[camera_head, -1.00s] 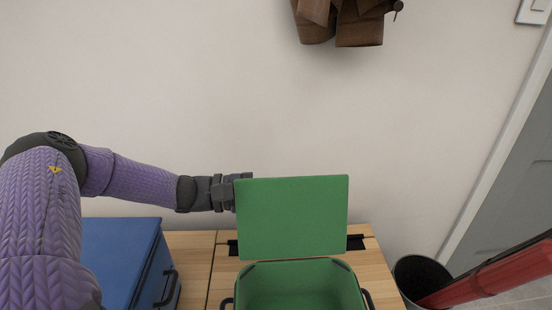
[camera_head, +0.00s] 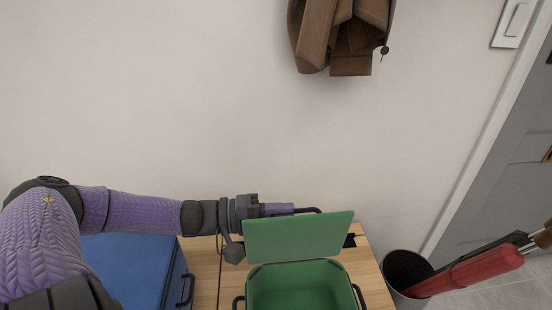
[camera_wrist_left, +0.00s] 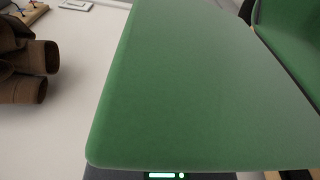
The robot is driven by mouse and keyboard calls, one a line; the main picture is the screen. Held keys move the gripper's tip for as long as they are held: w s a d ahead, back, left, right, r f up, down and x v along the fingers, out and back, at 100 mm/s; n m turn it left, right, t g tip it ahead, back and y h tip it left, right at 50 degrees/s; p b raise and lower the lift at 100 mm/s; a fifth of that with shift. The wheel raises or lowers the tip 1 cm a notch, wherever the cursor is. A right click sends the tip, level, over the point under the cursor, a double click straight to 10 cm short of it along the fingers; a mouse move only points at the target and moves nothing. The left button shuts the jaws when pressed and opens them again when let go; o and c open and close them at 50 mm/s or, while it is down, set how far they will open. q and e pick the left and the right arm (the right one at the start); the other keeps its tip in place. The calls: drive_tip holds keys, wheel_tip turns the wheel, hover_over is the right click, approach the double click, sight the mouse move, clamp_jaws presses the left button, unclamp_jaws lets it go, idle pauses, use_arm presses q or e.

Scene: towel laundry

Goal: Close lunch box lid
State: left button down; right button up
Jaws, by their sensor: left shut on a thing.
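The green lunch box (camera_head: 300,287) stands open on the wooden top, with a black handle on each side. Its flat green lid (camera_head: 298,237) rises steeply from the back of the box, and a black handle shows behind its top edge. My left gripper (camera_head: 268,210) is at the lid's upper left, shut on the lid, its fingertips partly hidden behind it. In the left wrist view the lid (camera_wrist_left: 200,85) fills most of the picture, and little of the gripper shows at the bottom. My right gripper is not in view.
A blue box (camera_head: 130,268) with a black handle stands left of the lunch box, under my left arm. A dark bin (camera_head: 402,272) holding a red umbrella (camera_head: 470,272) is at right. A brown jacket (camera_head: 340,35) hangs on the wall behind.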

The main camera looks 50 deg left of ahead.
use_arm(q)
drive_tip(key=shift+s+d+r+m+p, duration=0.15)
drive_tip(key=shift+s+d+m+p, duration=0.25)
drive_tip(key=shift+d+m+p, duration=0.3)
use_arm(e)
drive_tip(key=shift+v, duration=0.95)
use_arm(q)
drive_tip(key=shift+a, duration=0.1)
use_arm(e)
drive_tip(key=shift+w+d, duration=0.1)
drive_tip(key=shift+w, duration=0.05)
use_arm(q)
drive_tip(key=c, duration=0.7)
unclamp_jaws()
drive_tip(key=p+v, duration=0.4)
drive_tip(key=v, duration=0.6)
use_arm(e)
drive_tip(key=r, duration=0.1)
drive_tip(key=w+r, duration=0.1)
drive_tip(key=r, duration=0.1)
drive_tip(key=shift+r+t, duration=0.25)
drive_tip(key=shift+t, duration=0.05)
